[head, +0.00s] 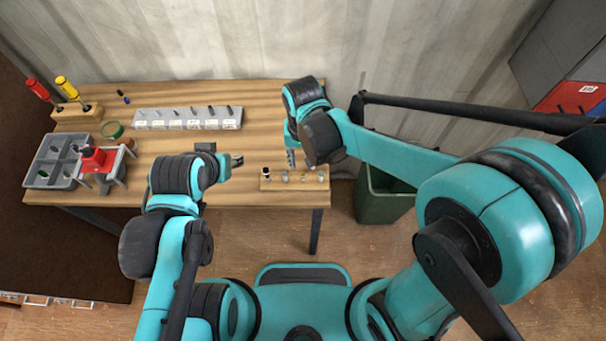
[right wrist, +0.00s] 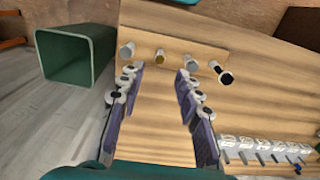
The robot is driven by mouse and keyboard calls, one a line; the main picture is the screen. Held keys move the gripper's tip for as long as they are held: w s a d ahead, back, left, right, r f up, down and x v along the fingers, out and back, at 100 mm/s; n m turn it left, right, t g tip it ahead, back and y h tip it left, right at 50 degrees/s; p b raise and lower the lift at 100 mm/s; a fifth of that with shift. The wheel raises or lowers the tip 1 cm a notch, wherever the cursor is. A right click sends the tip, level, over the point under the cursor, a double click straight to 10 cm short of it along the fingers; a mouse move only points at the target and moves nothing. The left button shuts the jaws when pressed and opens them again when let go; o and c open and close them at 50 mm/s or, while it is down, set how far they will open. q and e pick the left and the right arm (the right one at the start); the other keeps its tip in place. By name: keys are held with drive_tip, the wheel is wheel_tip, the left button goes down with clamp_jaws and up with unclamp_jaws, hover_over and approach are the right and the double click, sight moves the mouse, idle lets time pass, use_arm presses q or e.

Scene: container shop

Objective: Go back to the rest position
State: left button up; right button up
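My right gripper (head: 291,158) hangs over the right end of the wooden table (head: 262,105), behind a small wooden block (head: 274,184). In the right wrist view the right gripper (right wrist: 158,75) shows two fingers wide apart with nothing between them; the block (right wrist: 205,52) lies just beyond the fingertips. My left gripper (head: 238,160) is over the middle of the table, pointing right. Its fingers are too small to tell open from shut, and no held thing shows.
The block carries several small pegs. A grey labelled rack (head: 142,124) stands at the back. A screwdriver stand (head: 78,113), a grey compartment tray (head: 66,142) and a red-topped fixture (head: 97,160) are at left. A green bin (head: 384,205) stands right of the table.

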wheel_tip(320, 180, up, 7)
use_arm(q)
wheel_tip(320, 180, down, 8)
drive_tip(key=b, duration=0.8)
use_arm(e)
drive_tip(key=s+d+f+t, duration=0.2)
drive_tip(key=d+f+t, duration=0.1)
drive_tip(key=d, duration=0.6)
drive_tip(key=s+d+f+t, duration=0.2)
drive_tip(key=s+d+t, duration=0.1)
drive_tip(key=d, duration=0.5)
drive_tip(key=shift+d+f+t, duration=0.4)
drive_tip(key=shift+t, duration=0.2)
use_arm(q)
drive_tip(key=shift+f, duration=0.1)
use_arm(e)
drive_tip(key=shift+s, duration=0.1)
use_arm(q)
drive_tip(key=shift+f, duration=0.1)
use_arm(e)
drive_tip(key=shift+f, duration=0.1)
